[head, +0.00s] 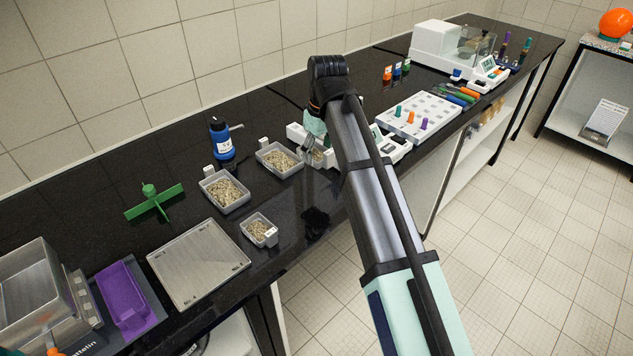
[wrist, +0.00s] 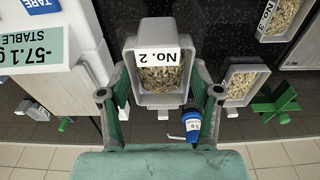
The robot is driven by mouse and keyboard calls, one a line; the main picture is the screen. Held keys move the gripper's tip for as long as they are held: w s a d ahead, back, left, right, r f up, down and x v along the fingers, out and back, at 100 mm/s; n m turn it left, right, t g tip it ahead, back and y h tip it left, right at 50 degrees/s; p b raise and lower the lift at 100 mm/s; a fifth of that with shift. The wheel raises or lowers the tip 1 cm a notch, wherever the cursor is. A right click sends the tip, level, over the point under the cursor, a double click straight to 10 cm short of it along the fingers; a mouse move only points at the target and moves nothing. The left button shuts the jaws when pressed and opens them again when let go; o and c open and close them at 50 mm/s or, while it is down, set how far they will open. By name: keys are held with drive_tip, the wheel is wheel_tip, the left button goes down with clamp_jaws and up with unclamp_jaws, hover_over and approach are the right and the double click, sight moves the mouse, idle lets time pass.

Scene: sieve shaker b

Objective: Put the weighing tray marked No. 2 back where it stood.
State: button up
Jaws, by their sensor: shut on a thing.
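The weighing tray marked No. 2 (wrist: 131,57) is grey and filled with pale grains. It is between the fingers of my gripper (wrist: 160,88) in the wrist view, its label upside down in that picture. My gripper is shut on it. In the head view my gripper (head: 313,152) is over the bench by the white balance, and I cannot make out the held tray clearly there. Three other grain-filled trays stand on the bench: one at the back (head: 280,160), one to its left (head: 225,191) and a smaller one in front (head: 259,231).
A blue bottle (head: 222,140) and a green cross-shaped piece (head: 153,201) stand behind and left of the trays. A metal plate (head: 198,264) lies at left. The balance display (wrist: 37,48) reads -57.1 g. A white rack (head: 420,117) is further right. Bare black bench lies between the trays.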

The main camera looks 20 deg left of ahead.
sight(316, 191)
wheel_tip(316, 191, down, 12)
drive_tip(key=shift+r+p, duration=0.2)
drive_tip(key=shift+p, duration=0.6)
drive_tip(key=shift+f, duration=0.15)
drive_tip(key=o, duration=0.9)
drive_tip(key=r, duration=0.4)
drive_tip(key=r+b, duration=0.1)
drive_tip(key=r, duration=0.3)
drive_tip(key=d+r, duration=0.1)
drive_tip(key=r, duration=0.3)
drive_tip(key=shift+s+d+r+b, duration=0.1)
drive_tip(key=shift+s+r+b, duration=0.05)
drive_tip(key=shift+s+b, duration=0.25)
drive_tip(key=shift+w, duration=0.1)
